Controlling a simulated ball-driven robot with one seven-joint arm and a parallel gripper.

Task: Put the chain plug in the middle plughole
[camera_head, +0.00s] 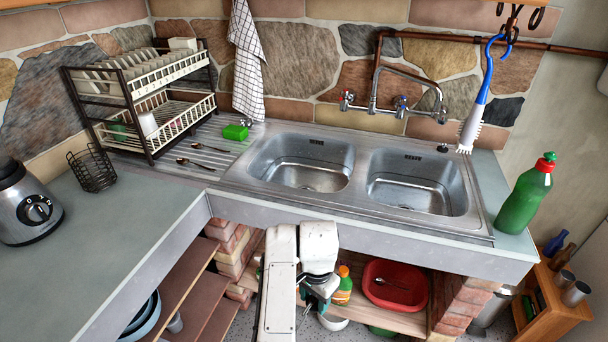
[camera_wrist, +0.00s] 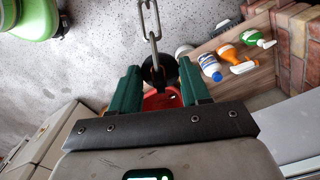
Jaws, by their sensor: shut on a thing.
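In the wrist view, my gripper (camera_wrist: 159,68) is shut on the chain plug, with a green finger on each side. The dark plug (camera_wrist: 162,76) sits between the fingertips, and its metal chain (camera_wrist: 150,28) runs to the top of the picture. In the head view, my gripper (camera_head: 318,290) is in front of the counter, lower than its front edge; the plug cannot be made out there. The steel sink (camera_head: 357,160) shows two bowls, a left one (camera_head: 300,172) and a right one (camera_head: 410,190). Plugholes show dimly on the bowl floors; I cannot make out a middle one.
A wall tap (camera_head: 375,95) reaches over the sink. A green bottle (camera_head: 524,197) and a blue-handled hanging brush (camera_head: 478,110) are at the right. A dish rack (camera_head: 150,100) stands at the left. Under the counter are a red basin (camera_head: 394,286) and bottles (camera_head: 343,285).

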